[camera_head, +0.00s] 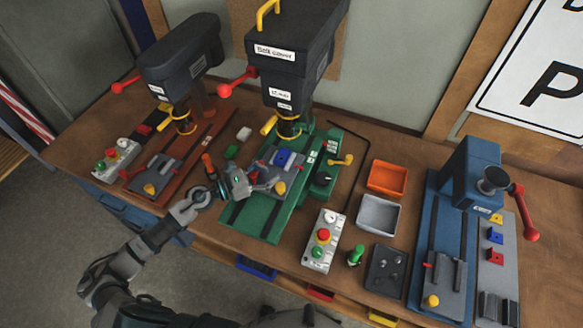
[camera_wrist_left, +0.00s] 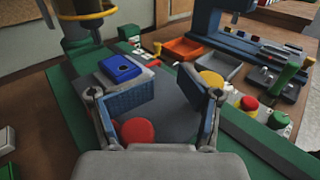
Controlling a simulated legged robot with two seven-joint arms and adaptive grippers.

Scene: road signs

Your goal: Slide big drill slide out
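The big drill (camera_head: 290,60) stands at the back middle of the bench on a green base (camera_head: 245,218). Its grey slide (camera_head: 292,160) lies on that base under the drill head, carrying a blue block (camera_head: 283,157) and a yellow knob (camera_head: 280,187). My left gripper (camera_head: 252,183) is at the slide's left front edge. In the left wrist view its two blue-padded fingers (camera_wrist_left: 155,105) are spread apart, with a red knob (camera_wrist_left: 137,131) between them, nearer the left finger. I cannot tell whether either finger touches the knob. My right gripper is not in view.
A smaller drill (camera_head: 180,60) stands at the left and a blue press (camera_head: 470,175) at the right. A button box (camera_head: 323,240), an orange tray (camera_head: 386,178) and a grey tray (camera_head: 379,214) sit right of the green base. The bench's front edge is close.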

